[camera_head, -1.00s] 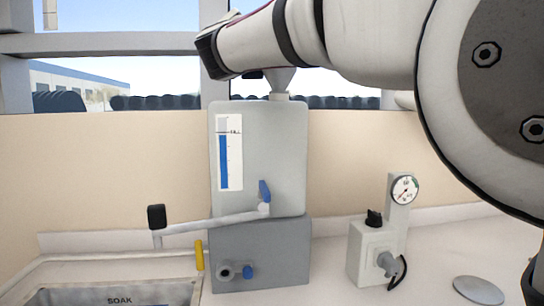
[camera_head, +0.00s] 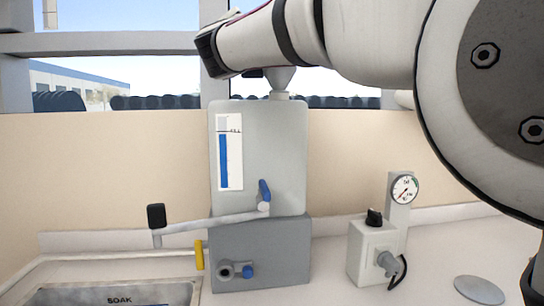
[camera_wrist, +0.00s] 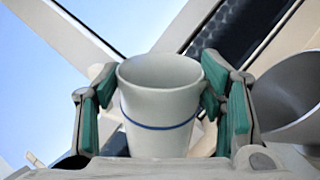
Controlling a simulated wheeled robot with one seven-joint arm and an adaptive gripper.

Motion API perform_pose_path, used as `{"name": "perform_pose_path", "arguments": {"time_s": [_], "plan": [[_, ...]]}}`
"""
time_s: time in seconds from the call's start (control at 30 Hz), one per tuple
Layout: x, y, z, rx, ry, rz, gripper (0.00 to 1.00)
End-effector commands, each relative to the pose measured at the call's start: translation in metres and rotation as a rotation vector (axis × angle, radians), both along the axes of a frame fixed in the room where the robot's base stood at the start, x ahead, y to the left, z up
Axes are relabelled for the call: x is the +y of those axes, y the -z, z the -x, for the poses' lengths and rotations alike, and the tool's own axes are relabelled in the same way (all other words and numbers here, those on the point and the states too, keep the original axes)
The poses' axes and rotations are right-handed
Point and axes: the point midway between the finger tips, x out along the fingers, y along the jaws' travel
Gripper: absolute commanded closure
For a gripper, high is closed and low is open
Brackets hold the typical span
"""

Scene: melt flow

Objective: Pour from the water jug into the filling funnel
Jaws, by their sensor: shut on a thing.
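The water jug (camera_wrist: 160,100) is a pale cup-like vessel with a blue band, seen in the wrist view. My gripper (camera_wrist: 160,90) is shut on it, with green-padded fingers against its left and right sides. I cannot see any water inside it. The filling funnel (camera_head: 281,79) is pale grey and stands on top of the grey tank (camera_head: 285,150), partly behind my arm. A wide grey funnel mouth (camera_wrist: 290,95) also shows at the right of the wrist view, beside the jug. In the head view the jug and fingers are hidden or out of frame.
The tank has a blue level strip (camera_head: 224,160), a blue-handled valve (camera_head: 264,192) and a spout pipe (camera_head: 205,221) over the SOAK basin (camera_head: 120,292). A gauge unit (camera_head: 375,250) stands to the right. A window is behind the tank.

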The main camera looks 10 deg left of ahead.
Motion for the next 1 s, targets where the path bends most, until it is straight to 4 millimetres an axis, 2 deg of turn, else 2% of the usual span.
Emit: {"name": "perform_pose_path", "arguments": {"time_s": [0.3, 1.0], "plan": [[-0.0023, 0.0014, 0.0005, -0.019, -0.001, -0.072, 0.83], [-0.0025, 0.0002, 0.0008, -0.018, -0.001, -0.075, 0.83]]}}
